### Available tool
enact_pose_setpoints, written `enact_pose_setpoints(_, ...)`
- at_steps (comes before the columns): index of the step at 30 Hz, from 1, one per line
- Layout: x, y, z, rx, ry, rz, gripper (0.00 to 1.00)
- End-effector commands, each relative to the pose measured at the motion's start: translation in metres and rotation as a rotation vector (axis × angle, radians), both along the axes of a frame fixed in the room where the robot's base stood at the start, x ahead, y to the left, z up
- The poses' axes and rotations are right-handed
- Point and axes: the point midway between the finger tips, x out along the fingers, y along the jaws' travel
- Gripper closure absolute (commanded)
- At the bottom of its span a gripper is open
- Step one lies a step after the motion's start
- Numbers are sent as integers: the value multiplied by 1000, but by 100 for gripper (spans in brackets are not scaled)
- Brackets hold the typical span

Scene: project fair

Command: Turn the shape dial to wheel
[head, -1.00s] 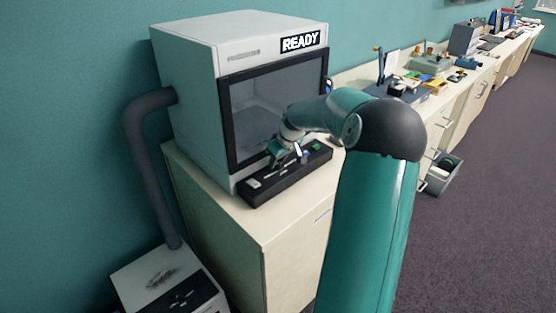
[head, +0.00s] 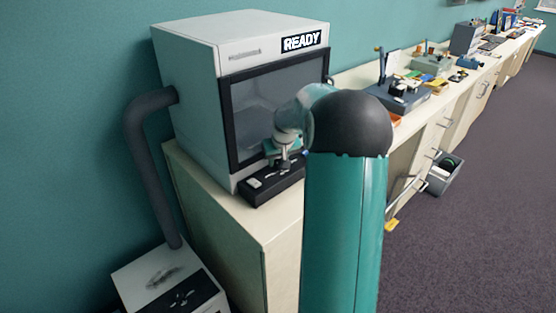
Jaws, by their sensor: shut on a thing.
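The machine (head: 200,110) is a grey-white box with a dark-framed window and a "READY" sign (head: 300,41) at its top. A black control panel (head: 262,190) juts out below the window, with a pale control at its left end. My gripper (head: 284,166) points down at the middle of this panel and is shut on the shape dial, which is mostly hidden by the fingers. The dial's markings and setting are too small to read. My arm hides the right part of the panel.
The machine stands on a cream cabinet (head: 240,222). A grey hose (head: 140,150) runs from its left side to a floor unit (head: 165,275). A long counter with tools and boxes stretches away at right.

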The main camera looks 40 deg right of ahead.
Motion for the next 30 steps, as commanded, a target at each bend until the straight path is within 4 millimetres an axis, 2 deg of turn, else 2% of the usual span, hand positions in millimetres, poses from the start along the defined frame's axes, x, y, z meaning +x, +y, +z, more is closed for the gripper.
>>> enact_pose_setpoints(5, 0, 0, 0, 1, 0, -2, 92)
enact_pose_setpoints(6, 0, 0, 0, 1, 0, -2, 62)
enact_pose_setpoints(14, 0, 0, 0, 0, 1, 0, 61)
enact_pose_setpoints(19, -4, 1, 10, -1, -1, 0, 61)
enact_pose_setpoints(23, -11, 4, 30, -2, -3, -1, 61)
enact_pose_setpoints(30, -30, 12, 79, -3, -3, -1, 61)
